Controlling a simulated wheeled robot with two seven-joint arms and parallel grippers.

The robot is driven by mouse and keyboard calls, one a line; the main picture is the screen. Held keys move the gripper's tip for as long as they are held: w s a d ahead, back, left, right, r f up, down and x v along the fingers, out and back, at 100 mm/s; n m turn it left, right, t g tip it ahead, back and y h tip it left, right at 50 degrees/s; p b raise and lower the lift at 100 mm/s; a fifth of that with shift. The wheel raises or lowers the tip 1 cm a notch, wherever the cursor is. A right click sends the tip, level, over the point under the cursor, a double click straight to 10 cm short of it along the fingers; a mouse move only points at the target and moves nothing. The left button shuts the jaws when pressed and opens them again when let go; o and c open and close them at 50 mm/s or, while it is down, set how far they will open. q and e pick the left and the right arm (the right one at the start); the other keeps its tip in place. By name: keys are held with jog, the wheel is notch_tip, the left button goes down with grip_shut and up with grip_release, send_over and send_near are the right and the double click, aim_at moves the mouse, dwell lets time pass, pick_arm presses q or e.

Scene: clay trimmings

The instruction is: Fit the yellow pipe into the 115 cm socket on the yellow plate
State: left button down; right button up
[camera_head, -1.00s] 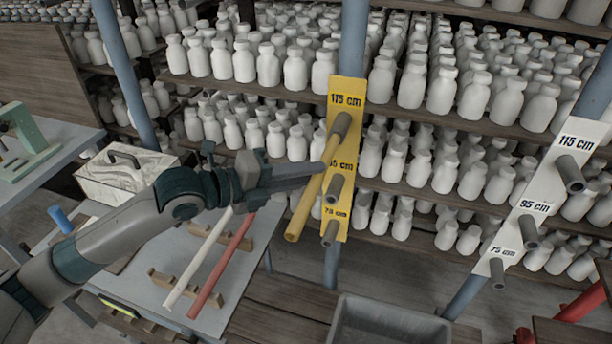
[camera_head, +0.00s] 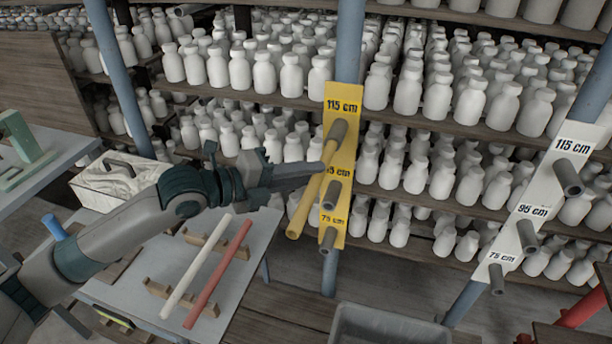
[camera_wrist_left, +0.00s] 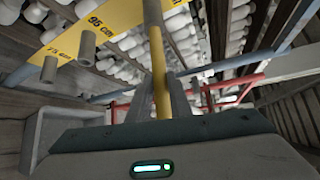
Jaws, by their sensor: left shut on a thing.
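The yellow plate (camera_head: 343,97) is on a blue post and carries grey sockets marked 115, 95 and 75 cm. My left gripper (camera_head: 318,168) is shut on the yellow pipe (camera_head: 305,212), in front of the plate. The pipe is tilted, its lower end hanging free. Its upper end meets the 115 cm socket (camera_head: 338,130) in line with it; how deep it sits I cannot tell. In the left wrist view the pipe (camera_wrist_left: 159,70) runs up between the fingers to a grey tube (camera_wrist_left: 152,12). My right gripper is not in view.
A white plate (camera_head: 572,145) with similar sockets stands at right. White and red pipes (camera_head: 218,275) lie on wooden rests on the table at left. Shelves of white bottles fill the back. A grey bin (camera_head: 385,325) stands below the yellow plate.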

pick_arm(q)
jog(key=shift+w+d+b, duration=0.25)
jog(key=shift+w+b, duration=0.15)
jog(key=shift+w, duration=0.4)
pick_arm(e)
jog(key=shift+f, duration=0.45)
pick_arm(q)
jog(key=c, duration=1.5)
grip_release()
jog(key=shift+c, duration=0.2)
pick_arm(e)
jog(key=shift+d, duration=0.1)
pick_arm(q)
jog(key=shift+a, duration=0.15)
jog(key=b+v, duration=0.6)
jog(key=v, duration=1.1)
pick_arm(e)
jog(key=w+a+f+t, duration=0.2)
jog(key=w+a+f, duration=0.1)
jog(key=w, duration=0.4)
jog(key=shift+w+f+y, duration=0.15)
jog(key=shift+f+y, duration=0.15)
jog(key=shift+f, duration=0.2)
